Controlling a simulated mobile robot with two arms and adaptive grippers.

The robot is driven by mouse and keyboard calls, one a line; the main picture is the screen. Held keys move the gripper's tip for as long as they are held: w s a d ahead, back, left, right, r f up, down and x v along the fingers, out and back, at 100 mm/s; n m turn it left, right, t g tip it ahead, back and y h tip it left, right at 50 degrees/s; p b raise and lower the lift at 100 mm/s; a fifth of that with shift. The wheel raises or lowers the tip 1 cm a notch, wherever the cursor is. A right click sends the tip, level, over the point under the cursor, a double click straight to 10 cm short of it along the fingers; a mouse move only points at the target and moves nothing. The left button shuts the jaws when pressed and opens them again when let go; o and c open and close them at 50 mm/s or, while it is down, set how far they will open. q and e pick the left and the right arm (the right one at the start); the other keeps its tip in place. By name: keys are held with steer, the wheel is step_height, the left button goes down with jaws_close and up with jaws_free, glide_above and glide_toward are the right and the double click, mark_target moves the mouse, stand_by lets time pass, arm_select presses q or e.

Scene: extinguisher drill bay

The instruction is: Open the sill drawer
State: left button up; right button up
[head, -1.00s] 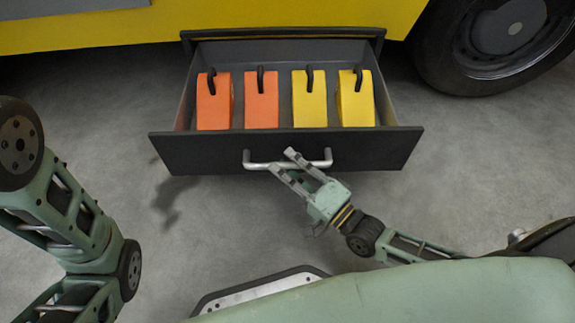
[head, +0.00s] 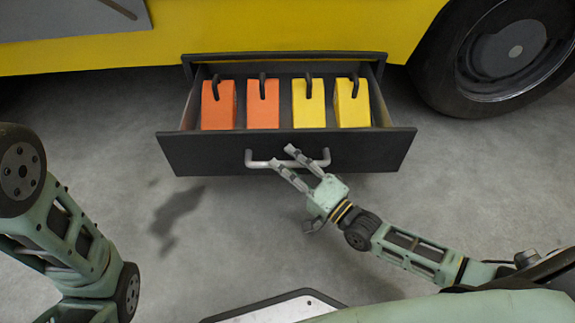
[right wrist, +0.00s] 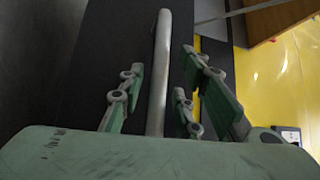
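The sill drawer (head: 285,153) stands partly out under the yellow truck. Its dark front carries a pale metal bar handle (head: 287,163). In the right wrist view the handle bar (right wrist: 158,75) lies between the fingers of my right gripper (right wrist: 160,95), with a visible gap on each side. The fingers stand apart and are not shut on the bar. Of my left arm only links show at the left edge; my left gripper is out of the picture.
The drawer holds two orange wedge blocks (head: 263,105) and two yellow ones (head: 308,105), each with a black loop. A truck wheel (head: 510,50) is at the upper right, beside the drawer. The grey floor (head: 130,190) around the drawer is clear.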

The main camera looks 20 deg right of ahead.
steer(key=shift+s+d+f, duration=0.1)
steer(key=shift+s, duration=0.1)
steer(key=v, duration=1.1)
steer(key=shift+s, duration=0.25)
steer(key=shift+d, duration=0.1)
